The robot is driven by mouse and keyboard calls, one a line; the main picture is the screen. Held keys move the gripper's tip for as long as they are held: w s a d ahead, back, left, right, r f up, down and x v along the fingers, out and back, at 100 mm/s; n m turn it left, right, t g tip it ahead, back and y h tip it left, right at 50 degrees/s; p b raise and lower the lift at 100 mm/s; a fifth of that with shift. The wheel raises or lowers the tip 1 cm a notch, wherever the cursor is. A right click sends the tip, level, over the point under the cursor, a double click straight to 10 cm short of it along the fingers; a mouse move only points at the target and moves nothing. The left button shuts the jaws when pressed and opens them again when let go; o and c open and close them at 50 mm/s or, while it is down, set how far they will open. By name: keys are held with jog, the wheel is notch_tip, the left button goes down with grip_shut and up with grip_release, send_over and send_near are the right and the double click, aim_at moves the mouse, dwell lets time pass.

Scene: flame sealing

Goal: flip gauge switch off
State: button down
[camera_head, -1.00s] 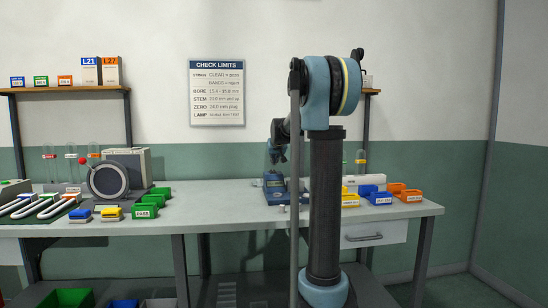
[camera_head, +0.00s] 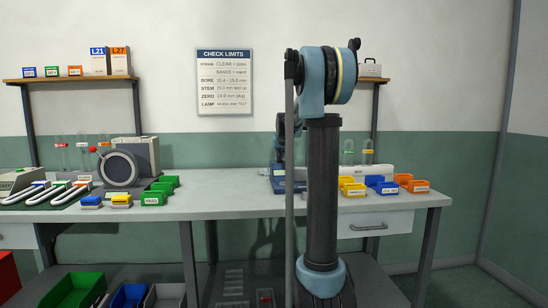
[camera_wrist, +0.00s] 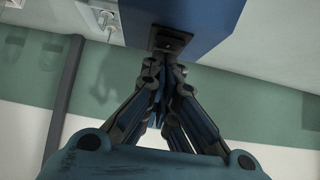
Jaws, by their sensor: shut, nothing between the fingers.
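The blue gauge (camera_head: 289,186) stands on the bench, mostly hidden behind my arm in the head view. In the wrist view its blue body (camera_wrist: 205,18) fills the top middle, with a small black switch (camera_wrist: 171,38) in a dark plate on the face toward me. My gripper (camera_wrist: 160,62) is shut and empty. Its fingertips are right at the lower edge of the switch plate; whether they touch it I cannot tell. The rocker's position is too dark to read. In the head view the gripper is largely hidden by the arm.
Yellow, blue and orange bins (camera_head: 382,185) stand right of my arm. The bench top (camera_head: 225,195) between is clear. Glass tubes stand behind on the right.

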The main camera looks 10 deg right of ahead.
jog(key=shift+s+d, duration=0.1)
jog(key=shift+d, duration=0.1)
jog(key=shift+s, duration=0.15)
jog(key=shift+s, duration=0.65)
jog(key=shift+r, duration=0.45)
notch_tip(320, 180, up, 3)
jog(key=shift+s+f, duration=0.15)
jog(key=v, duration=1)
jog(key=shift+s, duration=0.2)
jog(key=shift+f, duration=0.15)
